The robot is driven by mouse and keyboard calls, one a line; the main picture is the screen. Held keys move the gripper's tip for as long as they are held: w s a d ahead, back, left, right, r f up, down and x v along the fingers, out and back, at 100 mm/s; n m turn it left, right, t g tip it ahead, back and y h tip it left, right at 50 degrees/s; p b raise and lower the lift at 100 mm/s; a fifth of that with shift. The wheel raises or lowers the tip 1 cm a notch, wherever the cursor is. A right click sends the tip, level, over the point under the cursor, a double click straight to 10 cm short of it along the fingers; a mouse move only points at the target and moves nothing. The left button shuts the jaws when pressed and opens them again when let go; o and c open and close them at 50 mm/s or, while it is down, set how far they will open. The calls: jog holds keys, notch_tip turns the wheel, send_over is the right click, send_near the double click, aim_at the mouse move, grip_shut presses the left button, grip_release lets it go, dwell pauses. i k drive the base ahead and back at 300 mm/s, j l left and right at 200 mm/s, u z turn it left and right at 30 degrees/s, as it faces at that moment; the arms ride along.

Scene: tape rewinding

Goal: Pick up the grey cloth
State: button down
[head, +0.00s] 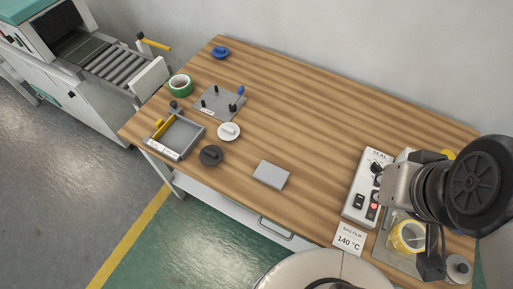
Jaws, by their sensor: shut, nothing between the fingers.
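The grey cloth (271,175) appears as a flat, folded grey rectangle lying on the wooden table, near its front edge and a little right of the middle. My gripper (431,266) is at the far right, low in the picture, well to the right of the cloth and apart from it. It is shut and empty. My own arm hides part of the right end of the table.
A white control box (362,190) and a "140 °C" card (349,239) stand between the cloth and my gripper. A yellow tape roll (408,236) is beside my gripper. Left of the cloth are a dark disc (210,156), a white disc (228,131) and a grey tray (188,151).

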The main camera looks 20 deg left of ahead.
aim_at(277, 177)
jog(key=u, duration=0.95)
